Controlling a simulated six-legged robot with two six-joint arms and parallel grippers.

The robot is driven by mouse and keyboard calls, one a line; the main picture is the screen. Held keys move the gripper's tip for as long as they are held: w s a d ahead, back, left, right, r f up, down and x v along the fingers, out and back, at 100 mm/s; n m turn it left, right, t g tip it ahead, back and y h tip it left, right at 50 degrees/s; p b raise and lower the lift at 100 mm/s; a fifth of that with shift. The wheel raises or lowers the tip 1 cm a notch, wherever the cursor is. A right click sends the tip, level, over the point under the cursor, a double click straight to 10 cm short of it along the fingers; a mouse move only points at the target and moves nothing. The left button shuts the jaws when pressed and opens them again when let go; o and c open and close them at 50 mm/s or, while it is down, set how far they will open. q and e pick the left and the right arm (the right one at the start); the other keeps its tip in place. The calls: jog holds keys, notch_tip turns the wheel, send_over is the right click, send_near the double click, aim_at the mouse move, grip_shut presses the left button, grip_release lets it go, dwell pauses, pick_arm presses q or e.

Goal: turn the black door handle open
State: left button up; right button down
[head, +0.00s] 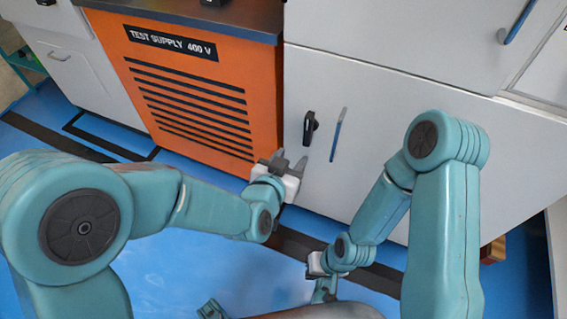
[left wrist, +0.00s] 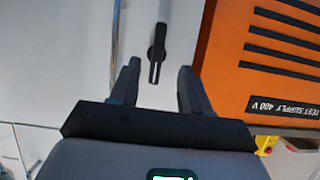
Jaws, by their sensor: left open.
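The black door handle (head: 310,128) is a short lever, roughly upright, on the light grey cabinet door (head: 370,120) right of the orange unit. It also shows in the left wrist view (left wrist: 157,52), ahead of my fingers and roughly in line with the gap between them. My left gripper (head: 284,164) is open and empty, below and left of the handle in the head view and apart from it. The left wrist view shows its two dark fingers (left wrist: 160,78) spread. My right gripper (head: 316,264) is low in the head view; its fingers cannot be made out.
A blue bar handle (head: 338,134) stands just right of the black handle on the same door. The orange test supply unit (head: 190,90) with black slots adjoins on the left. Another blue handle (head: 517,22) is at the upper right. Blue floor (head: 170,265) lies in front.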

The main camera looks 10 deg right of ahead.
pick_arm(q)
jog(key=v, duration=0.4)
dwell(0.4)
